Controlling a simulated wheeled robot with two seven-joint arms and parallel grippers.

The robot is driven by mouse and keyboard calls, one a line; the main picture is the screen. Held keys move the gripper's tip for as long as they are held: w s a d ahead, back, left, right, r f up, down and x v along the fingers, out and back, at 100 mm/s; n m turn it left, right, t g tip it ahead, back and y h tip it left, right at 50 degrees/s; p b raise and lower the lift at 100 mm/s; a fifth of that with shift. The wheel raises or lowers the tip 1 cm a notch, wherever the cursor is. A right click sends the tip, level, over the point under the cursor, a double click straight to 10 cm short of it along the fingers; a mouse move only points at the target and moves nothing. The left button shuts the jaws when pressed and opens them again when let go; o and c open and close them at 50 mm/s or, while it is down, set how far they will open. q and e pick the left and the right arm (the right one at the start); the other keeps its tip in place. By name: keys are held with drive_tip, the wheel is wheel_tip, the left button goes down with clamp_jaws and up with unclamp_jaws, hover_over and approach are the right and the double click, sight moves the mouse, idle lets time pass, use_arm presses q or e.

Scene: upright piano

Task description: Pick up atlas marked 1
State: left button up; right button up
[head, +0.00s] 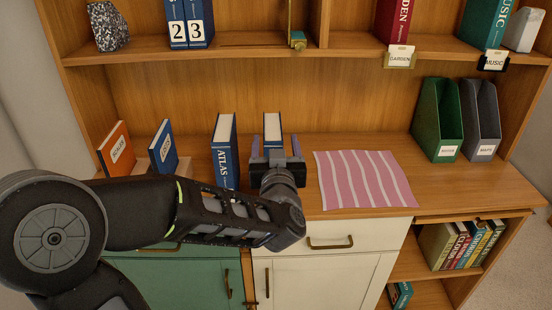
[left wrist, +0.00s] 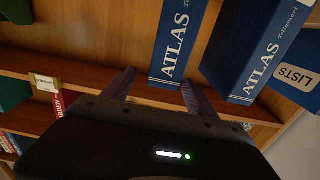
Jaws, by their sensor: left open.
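Two blue atlases with white lettering stand upright on the counter. One atlas (head: 272,124) is behind my left gripper (head: 276,146), with the jaws open at either side of its lower spine. The other atlas (head: 224,152) stands to its left, spine showing. In the left wrist view, the first atlas (left wrist: 174,42) is just ahead of the open jaws (left wrist: 157,88), and the second atlas (left wrist: 257,55) is to the right. I cannot tell if the fingers touch the book. No number 1 shows; the spine bottoms are hidden or out of frame. My right gripper is not in view.
Atlases marked 2 and 3 (head: 190,22) stand on the upper shelf (head: 250,46). An orange book (head: 117,147) and a blue book (head: 163,148) lean at left. A pink striped cloth (head: 362,180) lies right of the gripper. Green and grey file holders (head: 437,120) stand further right.

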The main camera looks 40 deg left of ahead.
sight(273, 125)
use_arm(q)
drive_tip(key=shift+x, duration=1.3)
drive_tip(key=shift+a, duration=0.1)
drive_tip(key=x, duration=0.5)
drive_tip(key=shift+a, duration=0.2)
drive_tip(key=shift+s, duration=0.1)
drive_tip(key=shift+c, duration=0.6)
clamp_jaws()
drive_tip(key=shift+r, duration=0.1)
